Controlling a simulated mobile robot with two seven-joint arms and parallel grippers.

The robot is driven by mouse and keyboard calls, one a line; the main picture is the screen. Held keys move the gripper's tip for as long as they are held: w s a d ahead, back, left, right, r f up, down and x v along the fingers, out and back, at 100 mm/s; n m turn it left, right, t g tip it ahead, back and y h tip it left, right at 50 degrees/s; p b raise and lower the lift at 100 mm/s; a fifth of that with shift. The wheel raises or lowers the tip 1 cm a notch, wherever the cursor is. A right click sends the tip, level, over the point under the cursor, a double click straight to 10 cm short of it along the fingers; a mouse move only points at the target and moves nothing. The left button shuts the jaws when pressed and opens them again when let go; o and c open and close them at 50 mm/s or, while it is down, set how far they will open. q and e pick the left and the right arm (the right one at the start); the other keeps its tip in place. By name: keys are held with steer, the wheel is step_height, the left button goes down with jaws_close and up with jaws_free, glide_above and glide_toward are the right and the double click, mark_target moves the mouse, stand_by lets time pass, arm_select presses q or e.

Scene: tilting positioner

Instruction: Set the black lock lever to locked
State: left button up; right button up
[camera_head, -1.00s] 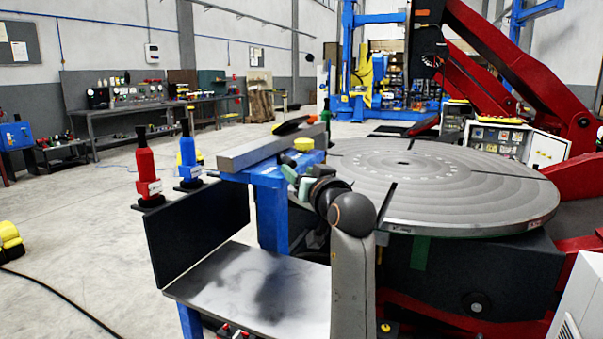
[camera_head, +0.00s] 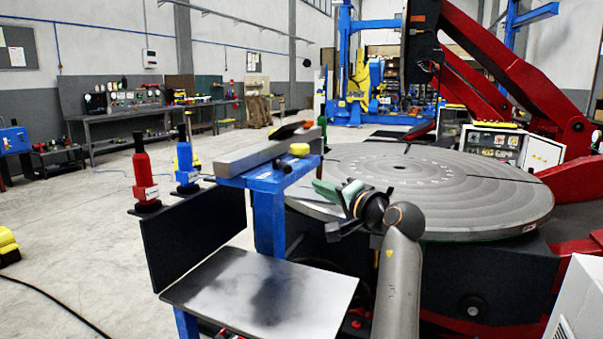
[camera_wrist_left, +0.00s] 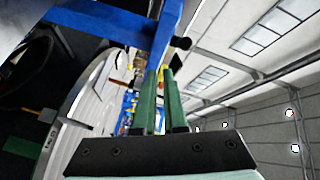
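A small black knob-ended part, possibly the lock lever, sticks out from the side of the blue stand (camera_head: 269,215), just under its top, in the head view (camera_head: 282,165). A black knob on a blue beam also shows in the left wrist view (camera_wrist_left: 182,43). I cannot tell the lever's setting. My left gripper (camera_head: 336,189) is right of the stand and in front of the turntable, apart from the black part. Its green fingers (camera_wrist_left: 160,70) have a narrow gap with nothing between them. My right gripper is not in view.
The large round turntable (camera_head: 470,185) is at right. Red (camera_head: 144,172) and blue (camera_head: 185,160) bottle-shaped items stand left. A metal shelf (camera_head: 260,295) is below.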

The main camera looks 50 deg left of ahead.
mark_target(282, 167)
arm_select(q)
steer(key=w+d+m, duration=0.1)
steer(key=m, duration=0.1)
steer(key=w+d+m, duration=0.1)
steer(key=m, duration=0.1)
steer(key=w+d+m+g+y, duration=0.1)
steer(key=m, duration=0.1)
steer(key=shift+d+r, duration=0.35)
steer(key=shift+r, duration=0.05)
jaws_close()
steer(key=s+a+r+p, duration=0.1)
steer(key=s+a, duration=0.2)
steer(key=a, duration=0.8)
steer(key=shift+r+p, duration=0.2)
steer(key=shift+p, duration=0.15)
steer(key=shift+w, duration=0.1)
